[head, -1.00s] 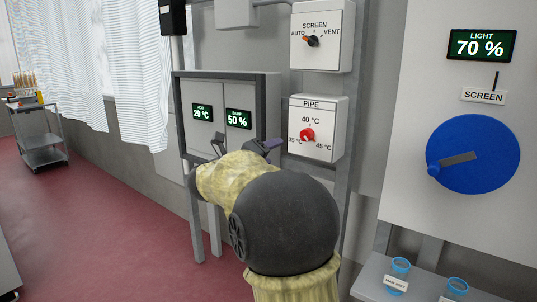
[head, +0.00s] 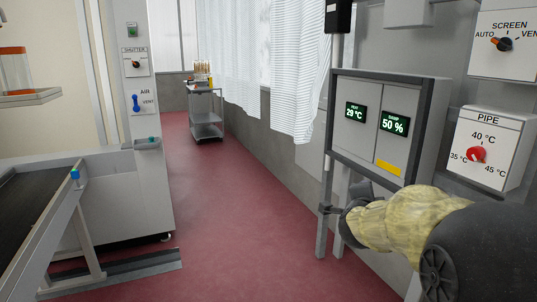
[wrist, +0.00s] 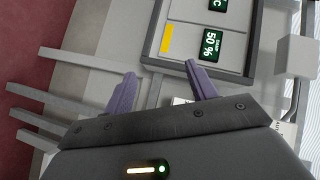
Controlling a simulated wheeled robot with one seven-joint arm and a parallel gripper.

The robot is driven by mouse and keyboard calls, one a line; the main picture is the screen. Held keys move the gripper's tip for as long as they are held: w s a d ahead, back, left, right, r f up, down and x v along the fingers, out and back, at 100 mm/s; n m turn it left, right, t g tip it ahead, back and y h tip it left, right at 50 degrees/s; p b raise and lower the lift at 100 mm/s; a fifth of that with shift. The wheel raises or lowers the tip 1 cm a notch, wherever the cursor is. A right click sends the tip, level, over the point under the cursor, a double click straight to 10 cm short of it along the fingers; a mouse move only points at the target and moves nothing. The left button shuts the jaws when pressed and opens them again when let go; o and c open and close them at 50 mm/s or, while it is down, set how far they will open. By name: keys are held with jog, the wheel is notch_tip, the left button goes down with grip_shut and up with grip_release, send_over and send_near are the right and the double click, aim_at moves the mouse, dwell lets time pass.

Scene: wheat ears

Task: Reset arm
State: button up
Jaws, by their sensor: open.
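My arm reaches in from the lower right in the head view, wrapped in a yellowish sleeve with a dark joint. My gripper (head: 345,208) is at its end, in front of the lower part of the grey cabinet. In the wrist view my gripper (wrist: 162,88) shows two purple fingers spread apart, with nothing between them. The cabinet (head: 361,138) carries displays reading 29 °C and 50 %. Its 50 % display (wrist: 209,44) and yellow label (wrist: 166,39) also show in the wrist view, beyond the fingers.
The PIPE box (head: 490,165) with a red knob and the SCREEN box (head: 512,65) stand at right. A conveyor (head: 35,215) and a panel column (head: 145,190) stand at left. A cart (head: 207,125) is at the back. The red floor (head: 225,225) between is clear.

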jog(key=s+a+f+n+g+y, duration=0.3)
jog(key=s+a+f+n, duration=0.2)
jog(key=s+f+n, duration=0.15)
jog(key=s+a+f+n+g+y, duration=0.2)
jog(key=s+a+f+n+y, duration=0.15)
jog(key=s+f+n, duration=0.35)
jog(key=s+a+f+n+g, duration=0.2)
jog(key=s+f+n+g, duration=0.4)
jog(key=s+f, duration=0.45)
jog(key=w+r+p+v, duration=0.1)
jog(key=w+p+v, duration=0.2)
jog(key=p+v, duration=1.2)
jog(key=w+p+v, duration=0.3)
jog(key=p+v, duration=1.3)
jog(key=v, duration=0.1)
jog(key=shift+w+d+r, duration=0.25)
jog(key=shift+d+r, duration=0.05)
jog(key=shift+d, duration=0.1)
dwell(2.0)
